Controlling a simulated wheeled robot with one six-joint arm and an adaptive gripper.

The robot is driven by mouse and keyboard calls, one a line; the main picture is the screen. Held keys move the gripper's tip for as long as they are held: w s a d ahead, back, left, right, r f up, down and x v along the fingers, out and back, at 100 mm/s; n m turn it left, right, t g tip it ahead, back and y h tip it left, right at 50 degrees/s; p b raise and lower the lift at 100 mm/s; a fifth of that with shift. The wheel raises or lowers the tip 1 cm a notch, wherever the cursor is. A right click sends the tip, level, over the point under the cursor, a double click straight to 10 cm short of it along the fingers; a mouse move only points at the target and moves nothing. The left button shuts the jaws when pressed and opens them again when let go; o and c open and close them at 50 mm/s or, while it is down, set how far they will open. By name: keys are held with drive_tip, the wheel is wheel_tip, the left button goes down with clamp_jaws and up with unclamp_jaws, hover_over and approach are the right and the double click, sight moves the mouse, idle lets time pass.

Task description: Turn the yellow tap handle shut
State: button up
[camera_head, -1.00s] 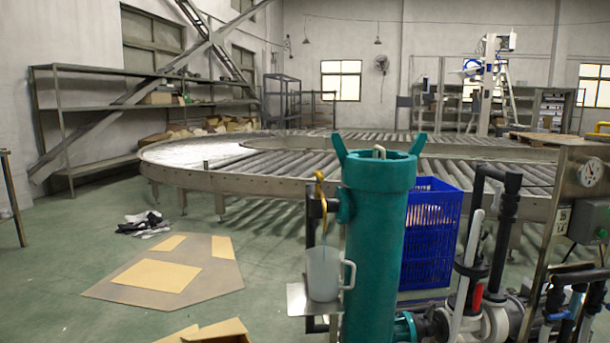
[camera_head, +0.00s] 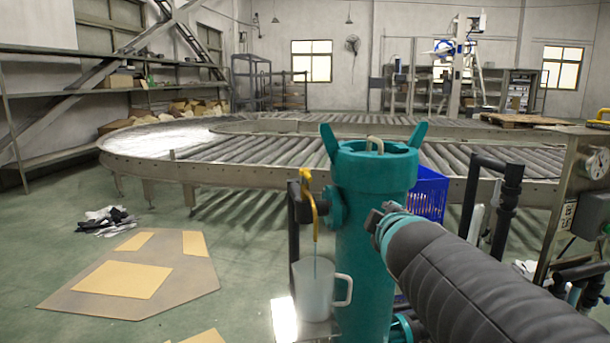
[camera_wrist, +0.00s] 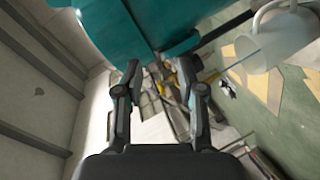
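The yellow tap (camera_head: 308,190) is on the left side of the teal upright cylinder (camera_head: 372,180). Its handle stands upright at the top and its curved spout points down. A thin bluish stream runs from the spout into a pale jug (camera_head: 313,290) on a small shelf below. My gripper, at the end of my arm, is right of the tap, in front of the cylinder in the head view. In the wrist view, my gripper (camera_wrist: 160,78) is open and empty, fingers apart. The yellow tap (camera_wrist: 186,72) shows beyond the right finger, partly hidden; the jug (camera_wrist: 275,45) is upper right.
A blue crate (camera_head: 430,190) stands behind the cylinder. Dark pipes (camera_head: 492,195) and a gauge panel (camera_head: 585,170) are at the right. A roller conveyor (camera_head: 240,165) curves behind.

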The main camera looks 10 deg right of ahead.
drive_tip(key=w+a+r+n+t+y, duration=0.1)
drive_tip(key=w+r+n+t+y, duration=0.2)
drive_tip(key=w+r+n, duration=0.3)
drive_tip(key=n+g+y, duration=0.2)
drive_tip(key=n+y, duration=0.4)
drive_tip(key=n, duration=0.6)
approach(308, 175)
drive_tip(key=x, duration=1)
drive_tip(key=shift+w+f, duration=0.15)
drive_tip(key=shift+f, duration=0.2)
clamp_jaws()
drive_tip(key=shift+a, duration=0.1)
